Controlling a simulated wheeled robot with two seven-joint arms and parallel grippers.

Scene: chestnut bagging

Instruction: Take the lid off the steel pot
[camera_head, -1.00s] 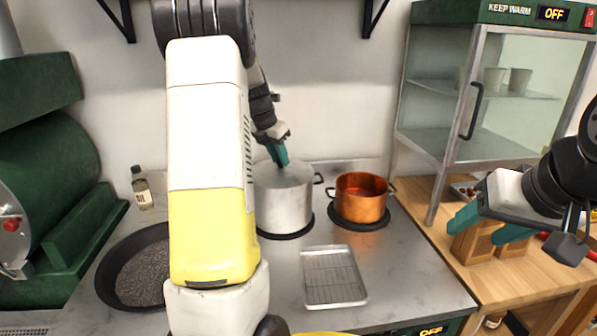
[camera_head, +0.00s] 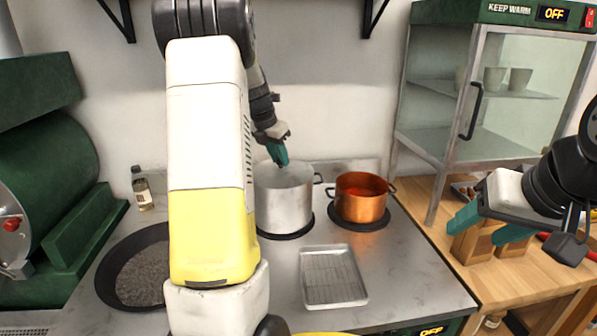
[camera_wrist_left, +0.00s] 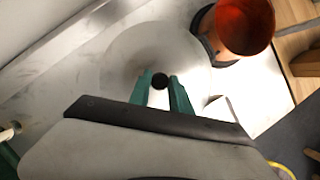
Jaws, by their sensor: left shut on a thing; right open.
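The steel pot (camera_head: 286,208) stands on a dark round burner at the back of the counter, partly hidden behind my left arm. Its pale lid (camera_head: 297,176) covers the top; in the left wrist view the lid (camera_wrist_left: 125,55) is a grey disc with a dark round knob (camera_wrist_left: 160,81). My left gripper (camera_head: 279,158) is above the lid, its teal fingers pointing down. In the left wrist view its fingertips (camera_wrist_left: 160,84) are shut on the knob from both sides. I cannot tell any gap between lid and pot. My right gripper (camera_head: 482,228) is open and empty at the right, over the wooden table.
A copper pot (camera_head: 361,203) with orange-red contents stands just right of the steel pot. A wire-rack tray (camera_head: 333,277) lies in front. A dark pan (camera_head: 118,270) and oil bottle (camera_head: 142,189) are left. A glass warming cabinet (camera_head: 490,100) stands back right.

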